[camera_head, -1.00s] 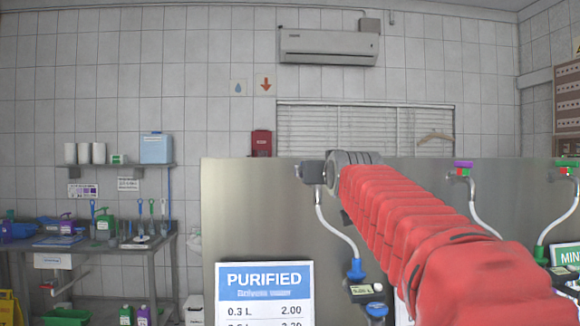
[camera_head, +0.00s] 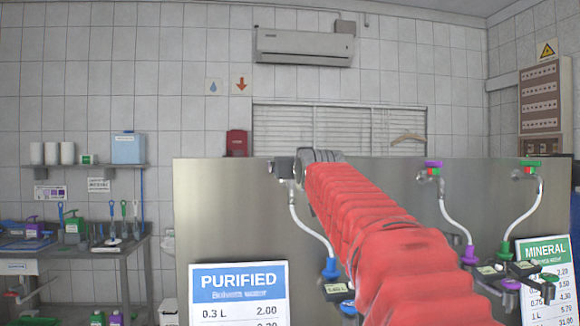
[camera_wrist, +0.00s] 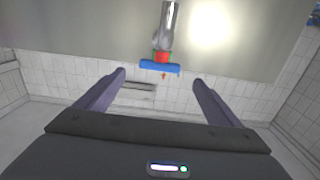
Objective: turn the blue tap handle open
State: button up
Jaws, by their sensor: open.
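The blue tap handle (camera_wrist: 160,67) shows in the wrist view as a short bar across a red collar (camera_wrist: 162,57) at the end of a metal tap. My gripper (camera_wrist: 160,78) is open, one finger on each side of the handle. The handle sits around the line of the fingertips, with a gap to each finger; I see no contact. In the head view my red-sleeved arm reaches to the top of the steel panel and hides the blue handle. A white hose (camera_head: 308,228) there runs down to a blue nozzle (camera_head: 330,268).
The steel panel (camera_head: 225,215) stands in front of me. To the right are a purple tap handle (camera_head: 433,164) and a green tap handle (camera_head: 530,163), each with a hose. A PURIFIED price sign (camera_head: 238,295) and a MINERAL sign (camera_head: 545,270) stand low in front.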

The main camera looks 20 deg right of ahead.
jog(key=shift+w+d, duration=0.35)
jog(key=shift+w, duration=1.25)
jog(key=shift+w+d, duration=0.3)
jog(key=shift+w, duration=1.35)
jog(key=shift+w+d, duration=0.35)
jog(key=shift+w, duration=1.25)
jog(key=c, duration=1)
